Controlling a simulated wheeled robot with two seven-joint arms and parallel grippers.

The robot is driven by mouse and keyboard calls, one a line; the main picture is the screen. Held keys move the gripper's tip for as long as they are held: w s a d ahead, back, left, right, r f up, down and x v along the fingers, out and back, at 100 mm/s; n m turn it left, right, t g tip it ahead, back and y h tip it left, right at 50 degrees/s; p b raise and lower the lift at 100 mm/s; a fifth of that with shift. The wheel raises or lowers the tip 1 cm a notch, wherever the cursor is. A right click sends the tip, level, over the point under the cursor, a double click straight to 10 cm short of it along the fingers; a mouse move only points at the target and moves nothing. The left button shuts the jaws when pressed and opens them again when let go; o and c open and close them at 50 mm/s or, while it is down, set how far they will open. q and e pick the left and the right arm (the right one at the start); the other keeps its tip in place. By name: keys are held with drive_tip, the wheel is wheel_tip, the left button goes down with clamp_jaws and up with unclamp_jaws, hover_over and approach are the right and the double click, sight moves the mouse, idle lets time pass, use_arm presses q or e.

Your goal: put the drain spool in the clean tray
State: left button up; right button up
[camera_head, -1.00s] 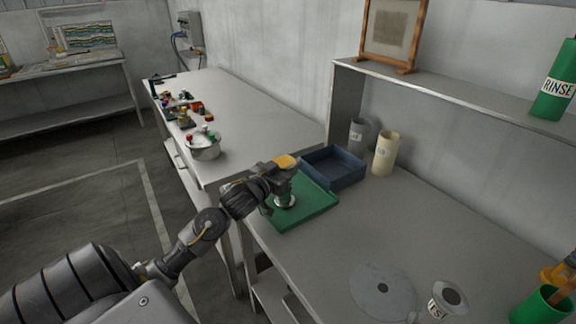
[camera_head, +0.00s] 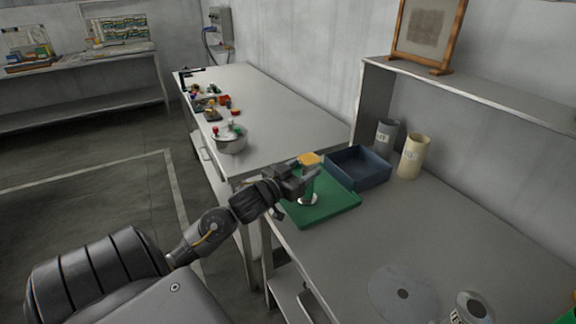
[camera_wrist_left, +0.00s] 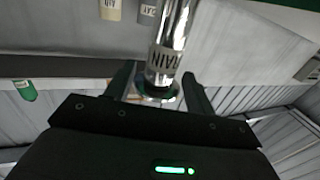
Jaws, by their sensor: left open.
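The drain spool (camera_head: 308,200) stands upright on the green tray (camera_head: 335,210), its shiny round foot on the tray floor. In the left wrist view the spool (camera_wrist_left: 174,35) is a chrome tube with a partly visible, upside-down label and a flange at its near end. My left gripper (camera_head: 304,180) is open at the spool's upper part. In the left wrist view my fingers (camera_wrist_left: 160,85) stand on either side of the flange; whether they touch it I cannot tell. The dark blue tray (camera_head: 372,182) is just behind the green tray and looks empty.
A grey cup (camera_head: 386,136) and a cream cup (camera_head: 412,157) stand behind the blue tray. A steel pot (camera_head: 229,142) and small parts are on the far bench. A flat disc (camera_head: 385,285) and a labelled metal part (camera_head: 473,307) lie at the front. The bench's middle is clear.

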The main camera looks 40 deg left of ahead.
use_arm(q)
drive_tip(key=s, duration=0.7)
drive_tip(key=shift+s+b, duration=0.3)
drive_tip(key=shift+s, duration=0.1)
